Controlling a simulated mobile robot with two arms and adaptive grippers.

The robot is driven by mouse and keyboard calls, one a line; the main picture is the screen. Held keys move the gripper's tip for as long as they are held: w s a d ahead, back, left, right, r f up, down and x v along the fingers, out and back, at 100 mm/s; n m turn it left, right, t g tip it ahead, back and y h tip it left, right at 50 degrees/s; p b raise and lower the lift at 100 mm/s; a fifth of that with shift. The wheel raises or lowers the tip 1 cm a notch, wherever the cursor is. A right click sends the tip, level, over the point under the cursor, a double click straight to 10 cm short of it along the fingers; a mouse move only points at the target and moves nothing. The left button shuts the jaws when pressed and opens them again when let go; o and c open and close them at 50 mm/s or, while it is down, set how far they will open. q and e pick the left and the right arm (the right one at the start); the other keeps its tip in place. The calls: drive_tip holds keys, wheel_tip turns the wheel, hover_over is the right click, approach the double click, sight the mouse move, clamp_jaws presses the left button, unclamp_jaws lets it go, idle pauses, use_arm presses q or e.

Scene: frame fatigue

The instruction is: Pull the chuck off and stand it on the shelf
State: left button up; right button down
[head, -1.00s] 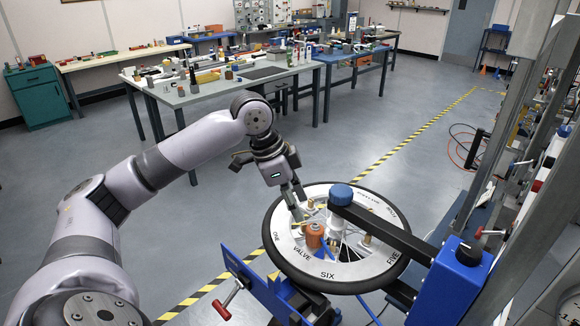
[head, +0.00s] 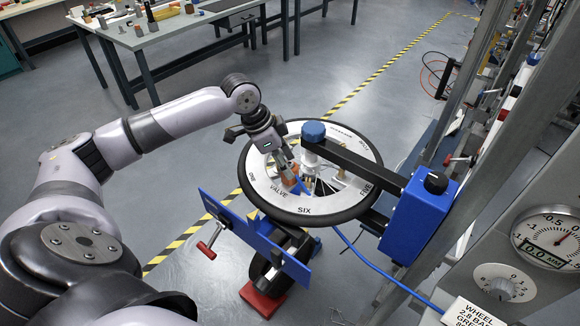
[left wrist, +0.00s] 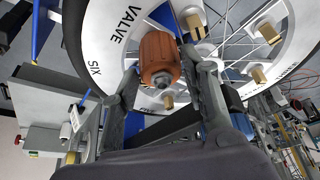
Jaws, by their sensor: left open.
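The orange chuck (head: 289,182) is at the word VALVE on the white rim of the wheel (head: 303,209). In the left wrist view the chuck (left wrist: 160,58) shows larger, with a metal tip facing the camera. My left gripper (head: 290,172) is over the rim at the chuck. In the left wrist view its two fingers (left wrist: 160,75) are apart, one on each side of the chuck, and I see a gap on at least one side. The fingers partly hide the chuck in the head view. My right gripper is not in view. I cannot make out which surface is the shelf.
A blue-topped post arm (head: 365,162) with a blue box (head: 420,218) crosses the wheel. A blue panel (head: 256,243) with a red-handled screw (head: 212,238) stands in front. A blue hose (head: 372,263) runs right. A gauge (head: 550,237) is at the right. Left floor is open.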

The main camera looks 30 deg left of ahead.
use_arm(q)
drive_tip(key=shift+x, duration=1.25)
drive_tip(key=shift+w+d+f, duration=0.1)
drive_tip(key=shift+w+f, duration=0.05)
drive_tip(key=shift+f, duration=0.45)
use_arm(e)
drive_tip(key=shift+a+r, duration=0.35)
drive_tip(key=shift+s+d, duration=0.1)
use_arm(q)
drive_tip(key=shift+c, duration=1.1)
drive_tip(key=c, duration=0.5)
drive_tip(key=o, duration=0.5)
drive_tip(key=c, duration=0.7)
drive_tip(key=shift+p, duration=0.3)
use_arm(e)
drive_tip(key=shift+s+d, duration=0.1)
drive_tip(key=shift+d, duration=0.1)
